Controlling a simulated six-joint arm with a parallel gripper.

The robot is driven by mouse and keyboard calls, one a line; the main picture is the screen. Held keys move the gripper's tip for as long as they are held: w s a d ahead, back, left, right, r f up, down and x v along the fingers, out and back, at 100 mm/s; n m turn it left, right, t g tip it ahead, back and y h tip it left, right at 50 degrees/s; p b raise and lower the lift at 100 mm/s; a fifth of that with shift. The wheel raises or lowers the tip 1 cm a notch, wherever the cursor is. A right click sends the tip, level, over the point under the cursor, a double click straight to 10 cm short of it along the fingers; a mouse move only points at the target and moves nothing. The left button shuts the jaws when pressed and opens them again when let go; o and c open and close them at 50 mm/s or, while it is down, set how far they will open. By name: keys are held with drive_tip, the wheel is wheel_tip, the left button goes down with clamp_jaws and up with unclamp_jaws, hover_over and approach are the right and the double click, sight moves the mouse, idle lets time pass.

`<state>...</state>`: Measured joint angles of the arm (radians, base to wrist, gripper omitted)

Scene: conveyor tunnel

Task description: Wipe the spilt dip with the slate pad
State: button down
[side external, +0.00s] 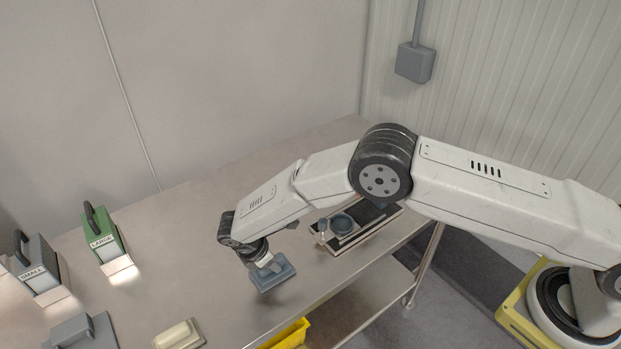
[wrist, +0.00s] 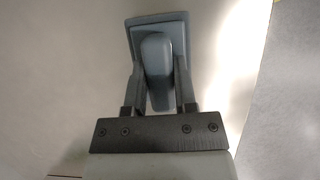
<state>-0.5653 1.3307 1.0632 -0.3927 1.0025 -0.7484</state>
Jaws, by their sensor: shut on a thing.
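The slate pad (side external: 272,277) is a blue-grey block near the front edge of the table. My gripper (side external: 266,264) is shut on its raised handle. In the wrist view, my two fingers (wrist: 160,78) press either side of the handle, and the flat slate pad (wrist: 137,36) spreads out beyond them. I cannot tell from these views whether the pad touches the table. I cannot make out the spilt dip in either view.
A cream pad (side external: 177,335), a grey block (side external: 80,332), a green LARGE holder (side external: 103,238) and a grey SMALL holder (side external: 37,272) stand left. A yellow bin (side external: 290,336) sits below the table edge.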

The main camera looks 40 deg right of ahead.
drive_tip(key=shift+r, duration=4.1)
drive_tip(key=shift+d, duration=0.2)
